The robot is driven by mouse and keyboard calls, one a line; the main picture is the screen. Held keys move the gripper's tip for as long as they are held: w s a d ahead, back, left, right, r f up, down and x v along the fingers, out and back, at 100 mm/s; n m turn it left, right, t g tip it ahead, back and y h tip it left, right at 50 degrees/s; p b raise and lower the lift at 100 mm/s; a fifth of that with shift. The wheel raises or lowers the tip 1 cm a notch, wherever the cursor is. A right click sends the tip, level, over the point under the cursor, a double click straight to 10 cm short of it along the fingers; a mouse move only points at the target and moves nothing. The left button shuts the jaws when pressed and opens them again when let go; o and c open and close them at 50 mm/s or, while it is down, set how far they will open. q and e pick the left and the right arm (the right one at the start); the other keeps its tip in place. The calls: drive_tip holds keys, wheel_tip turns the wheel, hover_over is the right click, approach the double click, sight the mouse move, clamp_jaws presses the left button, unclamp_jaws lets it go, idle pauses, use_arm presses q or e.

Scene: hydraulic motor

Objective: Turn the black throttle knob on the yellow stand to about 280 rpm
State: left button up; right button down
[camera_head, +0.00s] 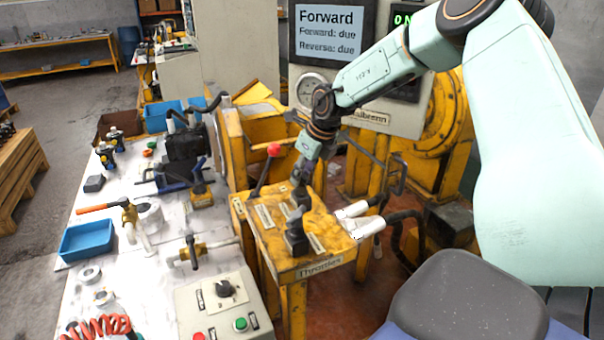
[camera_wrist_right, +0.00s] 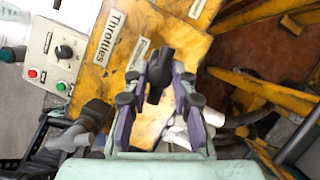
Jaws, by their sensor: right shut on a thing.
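The yellow stand (camera_head: 267,240) with the "Throttles" label is at the centre of the head view. A black knob (camera_head: 297,236) stands upright near its front. My right gripper (camera_head: 301,192) reaches down from the upper right, just behind that knob in the picture. In the right wrist view, my gripper (camera_wrist_right: 158,104) has its fingers closed on either side of a black throttle knob (camera_wrist_right: 160,72). I cannot tell whether both views show the same knob. The screen (camera_head: 332,32) reads "Forward", "Forward: due" and "Reverse: due". My arm covers most of the green display (camera_head: 403,19). My left gripper is not in view.
A red-tipped lever (camera_head: 273,151) rises at the stand's left rear. White pipes (camera_head: 362,220) jut out at its right. A grey control box (camera_head: 222,306) with buttons lies front left. The table (camera_head: 130,270) further left holds tools and a blue tray (camera_head: 87,239).

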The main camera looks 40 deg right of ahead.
drive_tip(key=c, duration=1.5)
unclamp_jaws()
drive_tip(key=shift+r, duration=0.15)
drive_tip(key=o, duration=0.4)
drive_tip(key=shift+s, duration=0.15)
drive_tip(key=v, duration=1.2)
